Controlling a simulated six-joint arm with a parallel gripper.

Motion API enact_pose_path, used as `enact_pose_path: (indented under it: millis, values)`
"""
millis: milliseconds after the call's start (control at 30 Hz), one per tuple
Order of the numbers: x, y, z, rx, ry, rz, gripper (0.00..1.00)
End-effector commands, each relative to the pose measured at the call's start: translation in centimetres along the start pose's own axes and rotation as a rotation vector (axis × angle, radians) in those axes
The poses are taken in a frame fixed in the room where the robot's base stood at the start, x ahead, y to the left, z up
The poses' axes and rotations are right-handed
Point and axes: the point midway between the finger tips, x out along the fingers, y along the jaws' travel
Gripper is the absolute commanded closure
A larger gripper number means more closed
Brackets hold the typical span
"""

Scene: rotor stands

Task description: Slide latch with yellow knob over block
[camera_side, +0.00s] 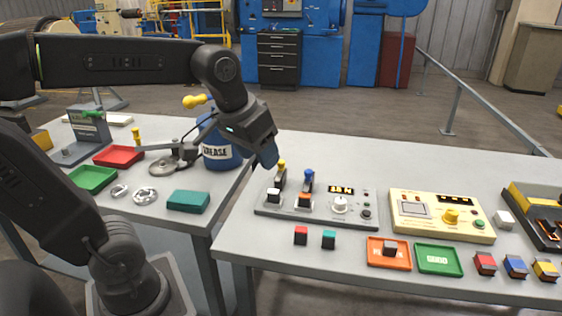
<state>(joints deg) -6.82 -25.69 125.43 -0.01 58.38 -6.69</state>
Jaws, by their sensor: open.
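Several yellow knobs show, and I cannot tell for sure which one belongs to the latch. One yellow-knobbed lever (281,166) stands upright on the grey control panel, beside a small white block (273,195). Another yellow knob (136,134) stands on the arm of a metal rotor fixture (166,165) on the left table. My gripper (267,157) is open and points down, just left of and above the panel's yellow-knobbed lever. Its fingers are dark, and the gap between them is hard to see.
The grey panel (325,218) also carries a blue-knobbed lever (308,175) and a dial. A yellow panel (440,232), small blocks and an orange tray (373,255) lie on the right table. A gap separates the tables.

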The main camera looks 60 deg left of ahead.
Motion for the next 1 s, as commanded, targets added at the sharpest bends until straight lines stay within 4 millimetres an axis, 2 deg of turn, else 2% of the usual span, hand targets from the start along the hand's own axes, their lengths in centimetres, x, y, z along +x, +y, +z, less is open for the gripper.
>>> enact_pose_path:
  millis: [33, 200, 400, 500, 600, 733, 833, 1000]
  values:
    - [0.4, -0.8, -2.5, -0.061, -0.031, -0.017, 0.48]
    - [1.9, -3.7, -9.2, -0.251, -0.116, -0.064, 0.48]
    - [5.7, -9.0, -15.9, -0.477, -0.211, -0.119, 0.48]
    - [8.1, -12.0, -18.4, -0.586, -0.256, -0.145, 0.48]
    - [10.3, -14.9, -20.0, -0.679, -0.294, -0.167, 0.48]
    - [12.4, -17.5, -21.1, -0.76, -0.325, -0.186, 0.48]
    - [13.2, -18.5, -21.3, -0.794, -0.338, -0.194, 0.48]
    - [14.3, -18.9, -21.1, -0.804, -0.343, -0.197, 0.48]
